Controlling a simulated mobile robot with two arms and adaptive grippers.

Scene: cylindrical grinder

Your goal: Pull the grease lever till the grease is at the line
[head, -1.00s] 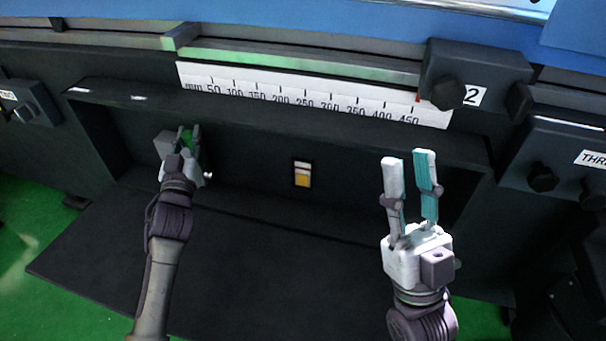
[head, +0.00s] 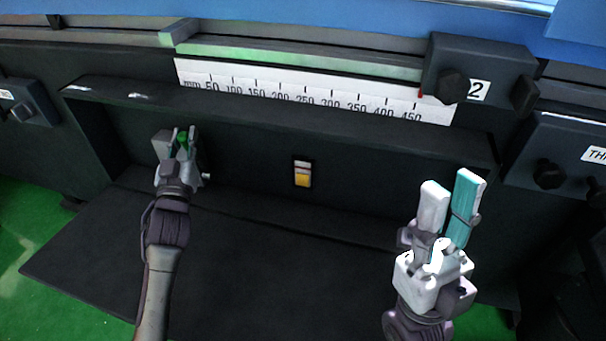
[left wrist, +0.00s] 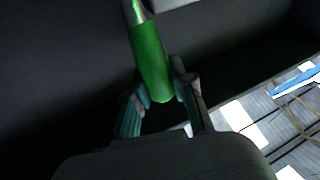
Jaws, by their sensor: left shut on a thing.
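The green grease lever handle (head: 183,139) stands out from a grey block (head: 162,146) in the recess at the left. My left gripper (head: 182,147) is shut on it. In the left wrist view the handle (left wrist: 151,62) lies between the two fingers (left wrist: 158,95), near its rounded end. A small grease window (head: 302,174) sits on the recess's back wall, with yellow grease in its lower part and a pale part above. The line is too small to make out clearly. My right gripper (head: 451,206) is open and empty, at the right in front of the recess.
A white millimetre scale (head: 300,93) runs along the machine above the recess. A dark block with a knob (head: 452,87) is at its right end. The dark ledge (head: 260,265) below the window is bare. The floor is green.

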